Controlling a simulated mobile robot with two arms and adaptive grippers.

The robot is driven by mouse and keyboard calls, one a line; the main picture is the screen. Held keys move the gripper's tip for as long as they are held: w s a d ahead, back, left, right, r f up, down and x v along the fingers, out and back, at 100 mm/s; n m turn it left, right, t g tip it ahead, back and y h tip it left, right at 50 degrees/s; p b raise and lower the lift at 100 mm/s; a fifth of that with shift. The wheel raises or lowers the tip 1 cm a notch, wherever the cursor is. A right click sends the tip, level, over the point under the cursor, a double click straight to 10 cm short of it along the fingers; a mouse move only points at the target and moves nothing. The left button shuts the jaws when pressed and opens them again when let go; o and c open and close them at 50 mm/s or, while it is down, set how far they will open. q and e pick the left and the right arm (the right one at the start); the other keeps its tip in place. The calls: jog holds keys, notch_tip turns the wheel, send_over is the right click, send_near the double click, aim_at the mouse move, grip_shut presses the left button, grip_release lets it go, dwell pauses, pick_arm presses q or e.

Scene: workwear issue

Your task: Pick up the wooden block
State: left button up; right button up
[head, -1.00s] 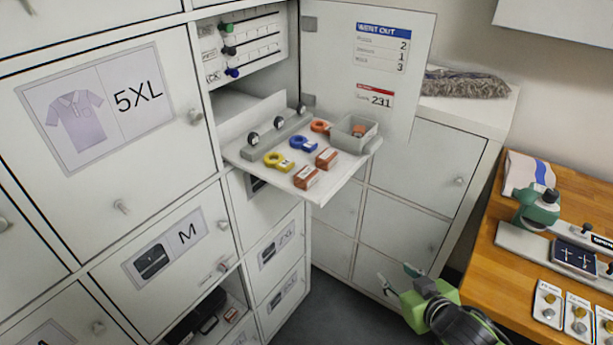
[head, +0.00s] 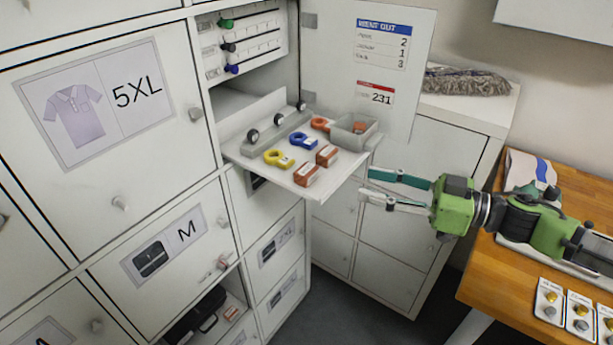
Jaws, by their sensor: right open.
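Two small reddish-brown blocks with pale labels lie on the pull-out shelf (head: 262,165): a front block (head: 306,176) and a back block (head: 327,156). I cannot tell from their surface whether either is wooden. My right gripper (head: 366,184) is open and empty, fingers pointing left, just right of the shelf's right edge and apart from the blocks. My left gripper is not in view.
On the shelf are a grey tray (head: 354,132) holding an orange-brown item, yellow (head: 279,158), blue (head: 303,141) and orange (head: 320,124) ring-shaped items, and a grey bar with dark knobs (head: 275,135). An open door (head: 370,70) stands behind. A wooden table (head: 500,285) is at right.

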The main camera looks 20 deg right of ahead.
aim_at(314, 171)
jog(key=shift+x, duration=3.7)
jog(key=shift+w+a+r+p, duration=0.15)
jog(key=shift+w+a+p, duration=0.15)
jog(key=shift+p, duration=0.15)
jog(key=p+x, duration=0.2)
jog(key=x, duration=0.2)
jog(key=shift+w+a+f, duration=0.1)
jog(key=shift+a+f, duration=0.15)
jog(key=c, duration=0.6)
